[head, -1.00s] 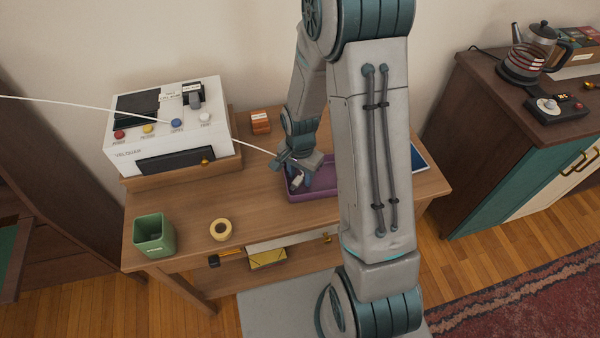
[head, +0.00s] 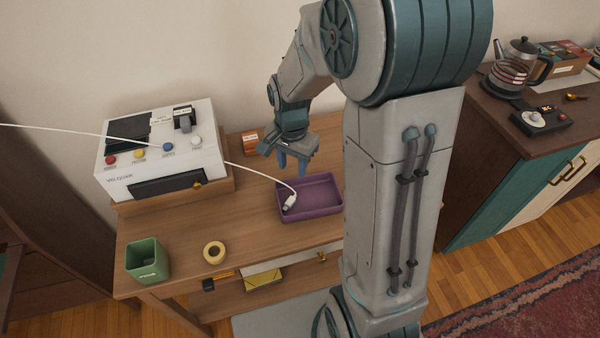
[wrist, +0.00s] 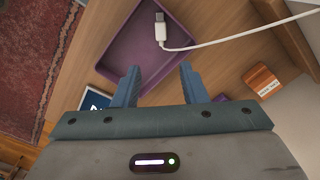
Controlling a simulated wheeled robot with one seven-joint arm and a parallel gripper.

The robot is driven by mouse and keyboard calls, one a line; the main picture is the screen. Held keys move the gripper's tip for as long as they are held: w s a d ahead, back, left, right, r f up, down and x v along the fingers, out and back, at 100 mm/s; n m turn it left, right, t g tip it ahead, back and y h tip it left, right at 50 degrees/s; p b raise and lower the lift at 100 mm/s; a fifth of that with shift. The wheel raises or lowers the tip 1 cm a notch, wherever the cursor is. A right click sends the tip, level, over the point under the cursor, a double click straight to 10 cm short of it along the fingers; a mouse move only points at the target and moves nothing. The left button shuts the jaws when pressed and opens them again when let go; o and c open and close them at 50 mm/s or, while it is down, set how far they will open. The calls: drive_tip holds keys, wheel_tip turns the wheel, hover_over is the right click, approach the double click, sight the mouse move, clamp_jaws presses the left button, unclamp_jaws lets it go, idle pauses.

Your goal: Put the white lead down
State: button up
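The white lead (head: 270,177) runs from the white machine (head: 165,150) across the table. Its plug end (head: 290,203) lies in the purple tray (head: 322,212), against the left side, with the cable over the rim. In the wrist view the plug (wrist: 160,28) rests inside the tray (wrist: 120,62) and the cable (wrist: 235,36) leaves to the right. My gripper (head: 292,170) is above the back of the tray, clear of the lead. In the wrist view its two fingers (wrist: 158,82) are apart with nothing between them.
An orange box (head: 250,142) stands behind the tray, near my gripper. A green pot (head: 148,262) and a yellow tape roll (head: 214,253) stand at the front left. A dark cabinet (head: 500,120) with a coffee pot (head: 515,65) is at the right.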

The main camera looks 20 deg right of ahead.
drive_tip(key=s+d+r+n+t, duration=0.1)
drive_tip(key=s+r+n+t, duration=0.2)
drive_tip(key=s+r+n, duration=0.6)
drive_tip(key=s+r, duration=0.2)
drive_tip(key=s, duration=0.3)
drive_tip(key=shift+s+r, duration=0.25)
drive_tip(key=shift+s, duration=0.05)
drive_tip(key=shift+d, duration=0.1)
idle(0.9)
